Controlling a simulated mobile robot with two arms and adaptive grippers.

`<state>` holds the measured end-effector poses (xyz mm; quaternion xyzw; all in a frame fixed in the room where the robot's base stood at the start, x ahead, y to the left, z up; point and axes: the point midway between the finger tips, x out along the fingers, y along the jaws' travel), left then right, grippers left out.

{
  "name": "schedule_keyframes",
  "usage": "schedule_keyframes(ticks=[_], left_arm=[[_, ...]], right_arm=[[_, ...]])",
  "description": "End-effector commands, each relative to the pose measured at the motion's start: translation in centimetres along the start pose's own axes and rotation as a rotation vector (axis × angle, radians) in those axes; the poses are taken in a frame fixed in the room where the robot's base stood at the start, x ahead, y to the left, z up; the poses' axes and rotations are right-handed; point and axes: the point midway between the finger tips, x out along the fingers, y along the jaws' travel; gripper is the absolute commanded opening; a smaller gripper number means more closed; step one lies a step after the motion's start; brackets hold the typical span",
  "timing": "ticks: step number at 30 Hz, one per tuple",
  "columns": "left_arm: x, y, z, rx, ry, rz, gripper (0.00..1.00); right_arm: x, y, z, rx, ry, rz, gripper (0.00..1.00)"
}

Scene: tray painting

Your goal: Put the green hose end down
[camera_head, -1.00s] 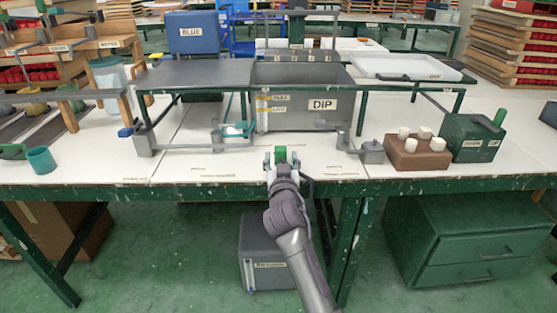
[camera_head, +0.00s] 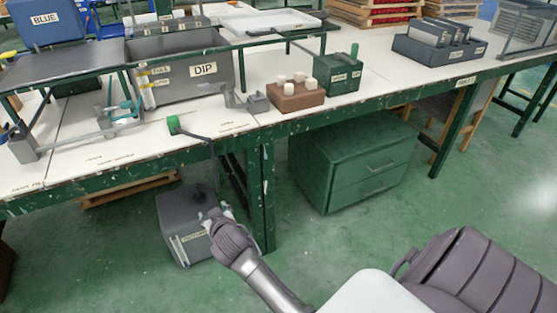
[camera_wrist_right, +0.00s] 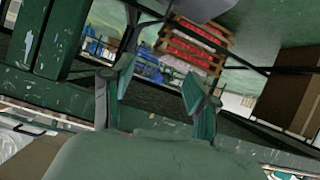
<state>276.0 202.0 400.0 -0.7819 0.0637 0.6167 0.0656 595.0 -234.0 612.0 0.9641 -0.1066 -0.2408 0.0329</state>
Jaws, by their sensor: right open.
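The green hose end (camera_head: 173,125) lies on the white tabletop near its front edge in the head view. A dark hose runs from it to the right and over the table edge. My right gripper (camera_head: 213,213) is open and empty, lower than the tabletop and in front of the table, beside a grey box. In the right wrist view my right gripper (camera_wrist_right: 158,80) shows its two fingers spread with nothing between them. The hose end cannot be made out in that view. My left gripper is not in view.
The grey box (camera_head: 181,238) stands on the floor by the table leg. The DIP tank (camera_head: 206,72) stands behind the hose end. A brown block (camera_head: 296,97) with white pegs and a green box (camera_head: 338,74) are to the right. Green drawers (camera_head: 352,165) stand under the table.

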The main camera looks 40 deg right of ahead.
Motion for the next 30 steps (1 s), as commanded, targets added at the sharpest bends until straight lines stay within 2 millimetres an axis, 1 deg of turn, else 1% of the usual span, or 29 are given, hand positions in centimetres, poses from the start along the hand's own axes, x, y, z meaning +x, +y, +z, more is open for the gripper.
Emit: schedule_keyframes(ticks=[1, 2, 3, 5, 6, 8, 9, 12, 15, 18, 30], left_arm=[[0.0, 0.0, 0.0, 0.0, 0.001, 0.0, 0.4], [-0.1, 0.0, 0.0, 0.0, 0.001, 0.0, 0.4], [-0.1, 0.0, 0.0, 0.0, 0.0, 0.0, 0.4], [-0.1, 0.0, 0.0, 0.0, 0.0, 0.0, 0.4], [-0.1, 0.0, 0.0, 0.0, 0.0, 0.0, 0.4], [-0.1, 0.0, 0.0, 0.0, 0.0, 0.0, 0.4], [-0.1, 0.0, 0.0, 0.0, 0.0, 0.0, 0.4], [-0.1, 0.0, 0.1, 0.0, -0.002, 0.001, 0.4], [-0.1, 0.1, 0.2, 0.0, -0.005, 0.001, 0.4], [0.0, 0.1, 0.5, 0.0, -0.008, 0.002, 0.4], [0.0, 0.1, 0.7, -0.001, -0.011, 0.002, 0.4]], right_arm=[[-1.3, 0.2, 5.7, -0.037, -0.118, -0.022, 0.59], [-2.2, 0.2, 8.6, -0.057, -0.183, -0.038, 0.59], [-3.6, 0.3, 12.5, -0.084, -0.27, -0.062, 0.59], [-6.1, 0.3, 17.8, -0.123, -0.395, -0.102, 0.59], [-7.9, 0.4, 20.9, -0.146, -0.472, -0.132, 0.59], [-10.6, 0.5, 25.0, -0.177, -0.576, -0.175, 0.59], [-12.4, 0.5, 27.3, -0.195, -0.636, -0.203, 0.59], [-16.0, 0.6, 31.2, -0.227, -0.747, -0.261, 0.59], [-18.1, 0.6, 33.2, -0.242, -0.809, -0.298, 0.59], [-18.9, 0.6, 33.9, -0.248, -0.831, -0.311, 0.59], [-18.8, 0.6, 33.9, -0.247, -0.83, -0.31, 0.59]])
